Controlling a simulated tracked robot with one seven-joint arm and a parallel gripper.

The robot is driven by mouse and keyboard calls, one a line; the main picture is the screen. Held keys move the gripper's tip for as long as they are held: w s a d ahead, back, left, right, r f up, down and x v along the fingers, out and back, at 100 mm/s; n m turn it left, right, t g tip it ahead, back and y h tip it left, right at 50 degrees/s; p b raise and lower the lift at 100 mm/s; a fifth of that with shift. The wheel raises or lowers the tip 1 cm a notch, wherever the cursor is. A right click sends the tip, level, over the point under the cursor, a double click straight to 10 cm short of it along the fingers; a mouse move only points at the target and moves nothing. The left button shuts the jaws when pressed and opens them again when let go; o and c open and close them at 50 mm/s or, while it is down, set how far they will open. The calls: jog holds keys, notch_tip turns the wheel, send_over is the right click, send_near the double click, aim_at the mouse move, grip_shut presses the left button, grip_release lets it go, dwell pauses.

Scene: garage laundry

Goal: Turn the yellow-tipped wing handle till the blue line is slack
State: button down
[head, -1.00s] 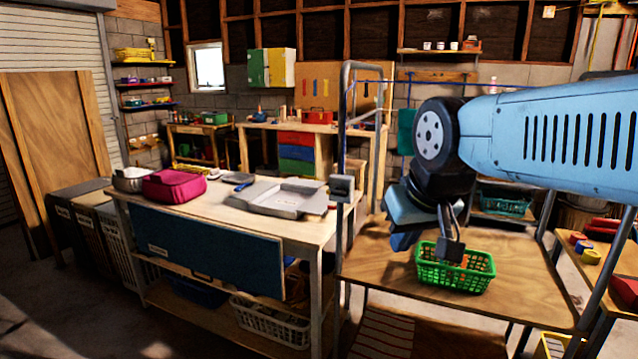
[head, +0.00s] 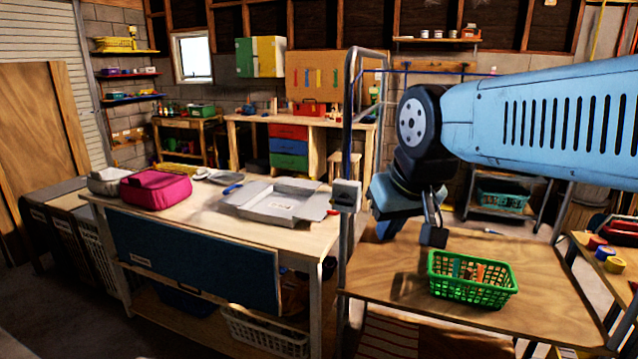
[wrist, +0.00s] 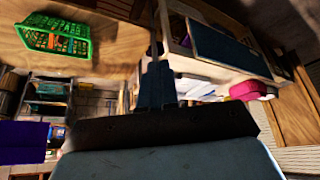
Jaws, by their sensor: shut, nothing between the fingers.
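A blue line (head: 440,73) runs nearly level from the top of a grey metal frame (head: 352,110), and it looks straight. Blue also shows down along the frame's post. A small grey box (head: 346,195) sits on the post. I cannot make out the yellow-tipped wing handle in either view. My gripper (head: 433,236) is shut and empty, pointing down above the wooden table, to the right of the grey box and apart from it. Its shut fingers (wrist: 155,85) also show in the wrist view.
A green basket (head: 472,290) with small items stands on the wooden table (head: 385,275) below and right of my gripper. At left is a workbench (head: 300,238) with a grey tray (head: 250,205) and a pink bag (head: 155,188). Coloured rolls (head: 605,253) lie at far right.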

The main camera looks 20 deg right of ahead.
jog(key=shift+w+d, duration=0.1)
jog(key=shift+w, duration=0.35)
jog(key=shift+w+r, duration=0.1)
notch_tip(320, 180, up, 7)
jog(key=m+g, duration=0.5)
jog(key=m, duration=2)
send_over(335, 199)
notch_tip(335, 199, down, 13)
jog(key=shift+r, duration=0.1)
jog(key=shift+w+g, duration=0.1)
jog(key=shift+g, duration=0.3)
